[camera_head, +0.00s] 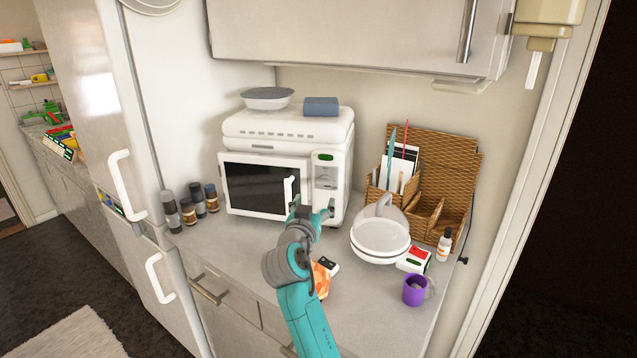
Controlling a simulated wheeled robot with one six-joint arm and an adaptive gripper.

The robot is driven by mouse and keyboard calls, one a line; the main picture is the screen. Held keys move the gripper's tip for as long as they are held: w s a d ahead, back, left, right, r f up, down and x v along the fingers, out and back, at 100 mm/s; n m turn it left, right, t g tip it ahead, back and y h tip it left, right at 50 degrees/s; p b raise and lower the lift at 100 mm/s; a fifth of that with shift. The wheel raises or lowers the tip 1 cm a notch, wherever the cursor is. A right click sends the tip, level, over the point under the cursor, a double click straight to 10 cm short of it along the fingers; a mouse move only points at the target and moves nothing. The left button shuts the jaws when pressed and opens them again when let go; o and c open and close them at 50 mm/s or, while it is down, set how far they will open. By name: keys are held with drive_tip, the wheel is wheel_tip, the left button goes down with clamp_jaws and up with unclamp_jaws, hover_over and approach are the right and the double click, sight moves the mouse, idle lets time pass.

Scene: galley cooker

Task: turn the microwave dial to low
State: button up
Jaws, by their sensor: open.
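The dial cannot be made out clearly; the lower panel is partly behind my gripper. My gripper (312,207) is open and empty, in front of the lower right of the microwave near the door handle (290,190). I cannot tell whether it touches the panel.
A bowl (267,98) and a blue box (321,106) sit on top of the microwave. Several jars (190,212) stand to its left. A white lidded pot (379,240), wicker organizer (455,165) and purple cup (414,291) stand to the right. An upper cabinet (350,40) hangs above.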

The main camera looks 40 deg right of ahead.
sight(323, 184)
drive_tip(key=x, duration=1)
drive_tip(key=shift+w+d, duration=0.15)
drive_tip(key=shift+d, duration=0.1)
drive_tip(key=c, duration=1.2)
drive_tip(key=shift+o, duration=0.2)
